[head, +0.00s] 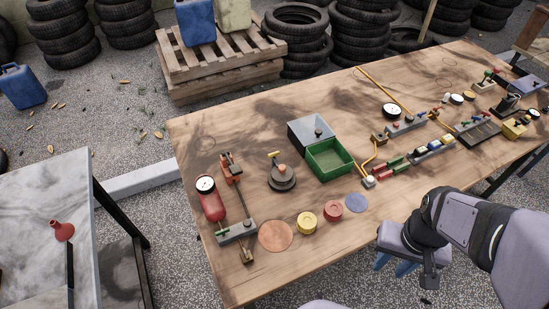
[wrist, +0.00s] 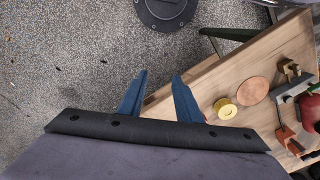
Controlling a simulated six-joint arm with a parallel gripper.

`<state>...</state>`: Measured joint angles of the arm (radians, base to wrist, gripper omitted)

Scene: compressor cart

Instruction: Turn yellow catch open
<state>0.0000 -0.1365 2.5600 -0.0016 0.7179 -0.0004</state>
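A row of small coloured blocks runs along the right half of the bench in the head view: red, green, blue and, at its far end, a yellow piece (head: 448,139) that looks like the yellow catch. It is too small to tell how it is turned. My gripper (head: 393,266) is at the bench's front edge, right of centre, well apart from that row. Its blue fingers point down and are spread with nothing between them, as the wrist view (wrist: 160,76) also shows. The wrist view does not show the yellow piece.
The wooden bench (head: 215,140) holds a green open box (head: 330,158), a red cylinder with gauge (head: 211,203), a dark round base with yellow handle (head: 281,178), a yellow round piece (head: 307,222) and a red one (head: 333,211). Bare wood lies right of the blue disc (head: 357,202).

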